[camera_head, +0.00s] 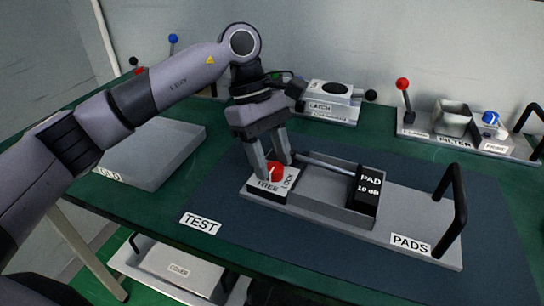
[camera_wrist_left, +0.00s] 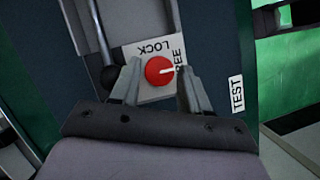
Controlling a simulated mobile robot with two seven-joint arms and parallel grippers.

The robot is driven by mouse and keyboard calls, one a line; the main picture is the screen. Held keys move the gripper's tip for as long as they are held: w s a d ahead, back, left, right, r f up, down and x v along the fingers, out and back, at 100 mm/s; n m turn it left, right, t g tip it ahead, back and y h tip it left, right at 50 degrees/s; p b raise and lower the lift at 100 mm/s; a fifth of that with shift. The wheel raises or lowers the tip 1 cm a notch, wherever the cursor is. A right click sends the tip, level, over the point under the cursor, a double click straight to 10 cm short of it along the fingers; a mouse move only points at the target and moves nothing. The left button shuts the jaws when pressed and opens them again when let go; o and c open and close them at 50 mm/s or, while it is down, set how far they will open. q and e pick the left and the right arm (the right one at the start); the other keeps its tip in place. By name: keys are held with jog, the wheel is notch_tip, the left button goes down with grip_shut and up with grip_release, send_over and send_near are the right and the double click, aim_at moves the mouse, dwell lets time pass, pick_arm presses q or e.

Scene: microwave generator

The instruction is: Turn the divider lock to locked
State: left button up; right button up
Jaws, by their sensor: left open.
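The divider lock is a red round knob (camera_head: 275,173) with a white pointer line, on a white plate (camera_head: 265,188) marked FREE and LOCK at the left end of the grey PADS tray (camera_head: 410,212). In the left wrist view the knob (camera_wrist_left: 158,71) has its pointer toward the FREE lettering. My left gripper (camera_head: 272,163) is open and points down at the knob. In the left wrist view its fingers (camera_wrist_left: 158,80) stand on either side of the knob; I cannot tell whether they touch it. My right gripper is not in view.
The tray holds a block marked PAD 10 dB (camera_head: 369,191) and has a black handle (camera_head: 458,205) at its right end. A grey COLD box (camera_head: 150,155) lies left. A LOAD-type lever unit (camera_head: 328,103) and a FILTER unit (camera_head: 465,133) stand behind. The blue mat's front is clear.

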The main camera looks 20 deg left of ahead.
pick_arm(q)
jog(key=shift+d+f, duration=0.1)
jog(key=shift+f, duration=0.15)
jog(key=c, duration=0.8)
jog(key=shift+o, duration=0.2)
